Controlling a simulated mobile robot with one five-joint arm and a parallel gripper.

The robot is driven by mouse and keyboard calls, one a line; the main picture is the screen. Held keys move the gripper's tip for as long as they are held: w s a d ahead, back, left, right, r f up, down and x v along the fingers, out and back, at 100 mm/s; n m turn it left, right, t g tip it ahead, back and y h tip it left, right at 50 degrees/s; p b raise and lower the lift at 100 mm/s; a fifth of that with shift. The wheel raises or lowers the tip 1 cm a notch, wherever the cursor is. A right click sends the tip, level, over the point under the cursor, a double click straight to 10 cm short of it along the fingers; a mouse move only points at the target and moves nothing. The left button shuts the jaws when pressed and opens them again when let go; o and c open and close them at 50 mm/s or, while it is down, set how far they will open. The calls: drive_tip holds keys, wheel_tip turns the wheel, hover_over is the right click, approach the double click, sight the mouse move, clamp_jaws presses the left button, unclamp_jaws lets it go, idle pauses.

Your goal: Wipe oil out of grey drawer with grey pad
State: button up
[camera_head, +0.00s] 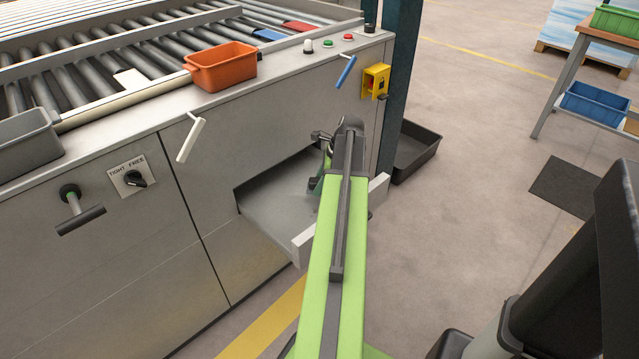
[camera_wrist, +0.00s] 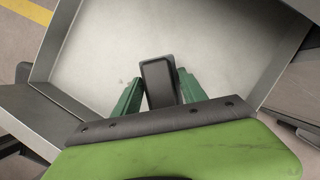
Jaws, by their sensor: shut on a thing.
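The grey drawer (camera_head: 268,212) is pulled out from the machine's front; its pale floor (camera_wrist: 210,35) fills much of the wrist view. My gripper (camera_wrist: 158,84) has green fingers shut on a dark grey pad (camera_wrist: 158,70), one finger on each side. The pad is over the drawer floor; I cannot tell whether it touches it. A few faint brownish specks (camera_wrist: 122,83) show on the floor left of the pad. No clear oil pool shows. In the head view my arm hides the drawer's right part and most of the gripper.
An orange bin (camera_head: 222,70) and a grey bin (camera_head: 28,140) stand on the machine ledge. White (camera_head: 190,138) and blue (camera_head: 346,72) levers and a black T-handle (camera_head: 80,220) stick out of the front. A black tray (camera_head: 412,155) lies on the floor beyond the drawer.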

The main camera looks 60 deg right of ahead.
drive_tip(key=shift+r+p, duration=0.45)
drive_tip(key=shift+r, duration=0.45)
wheel_tip(320, 180, up, 3)
drive_tip(key=p, duration=0.3)
